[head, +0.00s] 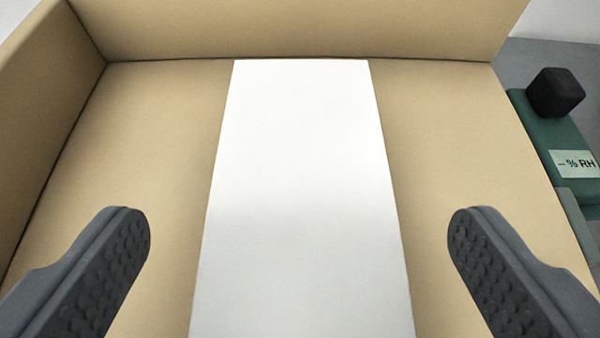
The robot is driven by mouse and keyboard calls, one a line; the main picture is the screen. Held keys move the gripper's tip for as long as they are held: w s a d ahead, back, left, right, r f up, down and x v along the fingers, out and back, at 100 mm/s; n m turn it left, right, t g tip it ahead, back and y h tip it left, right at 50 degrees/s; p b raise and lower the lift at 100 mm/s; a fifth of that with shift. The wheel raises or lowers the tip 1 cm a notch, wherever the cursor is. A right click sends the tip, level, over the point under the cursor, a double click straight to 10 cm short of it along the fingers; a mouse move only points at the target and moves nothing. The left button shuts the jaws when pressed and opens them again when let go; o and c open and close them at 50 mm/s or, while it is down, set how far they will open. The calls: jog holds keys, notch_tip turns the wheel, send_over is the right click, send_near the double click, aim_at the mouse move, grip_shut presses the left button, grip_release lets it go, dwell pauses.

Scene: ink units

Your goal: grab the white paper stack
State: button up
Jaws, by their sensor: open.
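The white paper stack (300,180) is a long white block in the middle of the head view. It lies in a tan box (170,130), running from the back wall down past the bottom edge of the view, where its near end is cut off. My gripper (299,225) is open, with one dark grey studded finger on each side of the stack. Both fingers are apart from the stack, with tan floor showing between. How high the fingertips are relative to the stack's top I cannot tell.
The box has a back wall (300,28) and a left wall (45,110). Outside it at right stands a green unit (545,130) with a black knob (556,92) and a label reading "% RH" (574,164). Bare box floor lies on both sides of the stack.

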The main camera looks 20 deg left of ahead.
aim_at(301, 196)
jog(key=shift+x, duration=2.55)
jog(key=shift+d+f, duration=0.1)
jog(key=shift+f, duration=0.1)
jog(key=shift+c, duration=0.3)
jog(key=shift+r, duration=0.1)
jog(key=c, duration=1.4)
